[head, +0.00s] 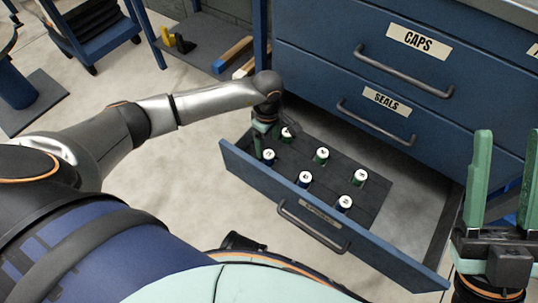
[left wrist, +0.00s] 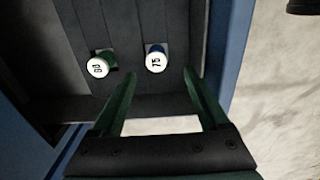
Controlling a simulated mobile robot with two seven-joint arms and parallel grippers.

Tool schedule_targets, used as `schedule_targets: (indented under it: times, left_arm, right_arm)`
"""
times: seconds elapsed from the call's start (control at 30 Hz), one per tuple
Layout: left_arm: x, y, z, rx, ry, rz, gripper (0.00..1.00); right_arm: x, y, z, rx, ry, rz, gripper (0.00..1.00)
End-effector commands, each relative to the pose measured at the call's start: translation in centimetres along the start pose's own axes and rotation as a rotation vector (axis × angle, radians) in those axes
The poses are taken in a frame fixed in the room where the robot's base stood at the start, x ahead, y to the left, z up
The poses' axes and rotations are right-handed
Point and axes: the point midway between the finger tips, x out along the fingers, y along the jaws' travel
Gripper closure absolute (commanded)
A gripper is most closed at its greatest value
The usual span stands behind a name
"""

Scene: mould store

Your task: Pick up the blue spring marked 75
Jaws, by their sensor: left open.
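The blue spring marked 75 (left wrist: 156,60) stands upright in the drawer, its white top showing in the left wrist view. In the head view it appears to be the blue spring (head: 268,155) at the drawer's left end, near the front panel. My left gripper (head: 264,128) is over that end of the drawer, pointing down. In the left wrist view its fingers (left wrist: 160,74) are apart and empty, with the 75 spring just beyond the gap between their tips. My right gripper (head: 508,145) is at the right edge of the head view, fingers apart and empty, pointing up.
A green spring (left wrist: 100,65) stands beside the 75 spring; its mark is hard to read. Several other green and blue springs (head: 305,179) stand in the open drawer (head: 385,255). Closed drawers labelled CAPS (head: 418,41) and SEALS (head: 386,101) rise behind.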

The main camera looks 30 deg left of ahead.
Motion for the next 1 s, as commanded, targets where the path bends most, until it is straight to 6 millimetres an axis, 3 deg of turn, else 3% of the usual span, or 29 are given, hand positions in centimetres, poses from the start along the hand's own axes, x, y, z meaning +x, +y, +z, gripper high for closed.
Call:
schedule_targets:
  times: [0.03,0.33,0.63,0.87,1.0]
  left_arm:
    - [1.2,0.0,0.1,0.000,-0.002,0.000,0.22]
    - [3.2,0.1,0.1,-0.002,-0.004,0.001,0.22]
    - [7.4,0.6,0.0,-0.002,-0.005,0.000,0.22]
    - [7.5,0.6,-0.1,-0.001,-0.004,0.002,0.22]
    - [7.5,0.6,-0.1,-0.001,-0.004,0.002,0.35]
  right_arm:
    - [-0.5,-0.3,0.5,-0.001,-0.003,-0.002,0.53]
    - [-1.1,-0.7,1.2,-0.009,-0.010,-0.006,0.53]
    - [-2.8,-1.7,3.1,-0.028,-0.023,-0.019,0.53]
    - [-2.7,-1.8,3.1,-0.029,-0.029,-0.021,0.53]
    - [-2.7,-1.7,3.1,-0.027,-0.029,-0.018,0.53]
